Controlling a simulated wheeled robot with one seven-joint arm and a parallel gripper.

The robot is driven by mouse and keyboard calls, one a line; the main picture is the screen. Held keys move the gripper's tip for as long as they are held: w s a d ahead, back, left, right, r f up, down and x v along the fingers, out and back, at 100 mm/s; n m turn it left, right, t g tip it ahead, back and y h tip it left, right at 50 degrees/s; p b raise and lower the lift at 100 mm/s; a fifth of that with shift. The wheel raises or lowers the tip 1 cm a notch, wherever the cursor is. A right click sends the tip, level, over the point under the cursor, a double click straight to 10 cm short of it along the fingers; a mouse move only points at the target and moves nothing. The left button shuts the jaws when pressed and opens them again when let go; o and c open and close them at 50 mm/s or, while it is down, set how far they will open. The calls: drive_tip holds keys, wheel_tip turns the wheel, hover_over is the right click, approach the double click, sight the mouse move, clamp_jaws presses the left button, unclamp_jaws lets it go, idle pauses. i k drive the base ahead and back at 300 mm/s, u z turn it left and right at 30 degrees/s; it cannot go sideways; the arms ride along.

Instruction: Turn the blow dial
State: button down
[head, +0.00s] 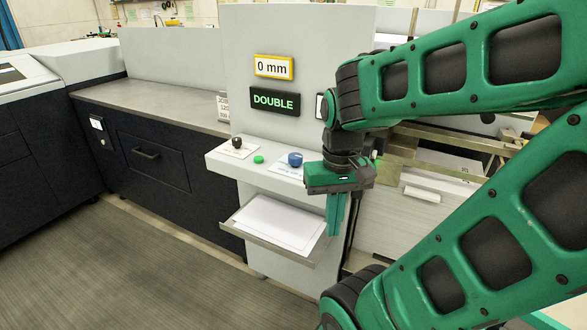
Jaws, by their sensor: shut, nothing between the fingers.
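Two dials stand on the light grey control ledge in the head view. One is a black knob (237,143) on a white label at the left. The other is a blue knob (295,159) on a white label, nearer my gripper. The lettering on the labels is too small to read, so I cannot tell which is the blow dial. My gripper (335,230) points down in front of the ledge's right end, to the right of the blue knob and apart from it. Its teal fingers are shut and empty.
A green button (258,159) sits between the knobs. Above are a "0 mm" display (273,67) and a "DOUBLE" display (275,101). A tray (262,243) with white paper juts out below the ledge. Machine rails lie to the right. The floor (120,270) at left front is clear.

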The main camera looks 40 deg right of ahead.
sight(295, 159)
drive_tip(key=z, duration=1.7)
drive_tip(key=k, duration=1.3)
drive_tip(key=u, duration=0.9)
drive_tip(key=i, duration=1)
drive_tip(key=z, duration=0.05)
